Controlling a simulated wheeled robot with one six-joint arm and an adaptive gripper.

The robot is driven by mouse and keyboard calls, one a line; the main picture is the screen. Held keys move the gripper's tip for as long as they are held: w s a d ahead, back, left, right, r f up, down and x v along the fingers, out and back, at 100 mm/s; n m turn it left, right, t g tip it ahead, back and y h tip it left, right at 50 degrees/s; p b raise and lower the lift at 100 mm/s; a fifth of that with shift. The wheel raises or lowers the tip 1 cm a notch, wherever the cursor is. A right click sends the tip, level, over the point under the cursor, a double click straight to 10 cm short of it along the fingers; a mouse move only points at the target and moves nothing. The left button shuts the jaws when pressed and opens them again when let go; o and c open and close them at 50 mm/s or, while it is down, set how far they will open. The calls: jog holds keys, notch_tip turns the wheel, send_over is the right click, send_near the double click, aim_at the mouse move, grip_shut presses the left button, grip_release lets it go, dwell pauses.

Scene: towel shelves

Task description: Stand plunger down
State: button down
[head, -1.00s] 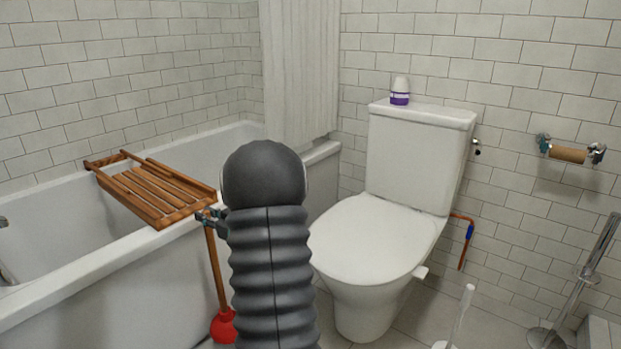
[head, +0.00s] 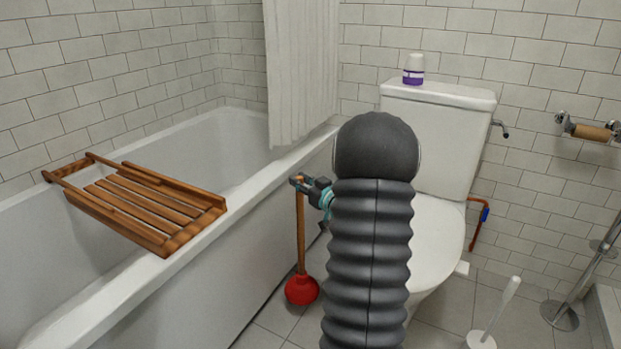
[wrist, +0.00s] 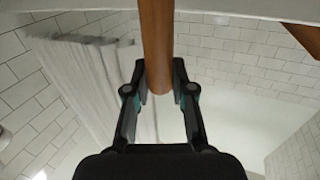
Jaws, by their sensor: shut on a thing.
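The plunger (head: 301,240) has a wooden handle and a red rubber cup (head: 302,289). It is upright with the cup at the bottom, between the bathtub and the toilet. My gripper (head: 297,183) is shut on the top end of the handle. In the wrist view, the handle (wrist: 157,45) runs between the two fingers of my gripper (wrist: 159,82). The cup is close to the floor tiles; I cannot tell whether it touches them. My dark arm hides part of the toilet.
The bathtub (head: 190,268) runs along the left, with a wooden rack (head: 140,208) across it. The toilet (head: 438,240) stands to the right, with a white and purple bottle (head: 413,70) on its tank. A white toilet brush (head: 497,312) stands at lower right. Some floor beside the plunger is clear.

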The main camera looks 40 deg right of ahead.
aim_at(303, 211)
notch_tip(303, 211, down, 9)
jog(key=b, duration=0.5)
jog(key=shift+d+b, duration=0.25)
jog(key=shift+b, duration=0.05)
jog(key=shift+s+f+b, duration=0.2)
jog(key=shift+f+b, duration=0.25)
jog(key=shift+f, duration=0.1)
dwell(0.6)
jog(key=c, duration=0.9)
grip_release()
jog(key=shift+f, duration=0.15)
jog(key=shift+a, duration=0.1)
notch_tip(303, 211, up, 11)
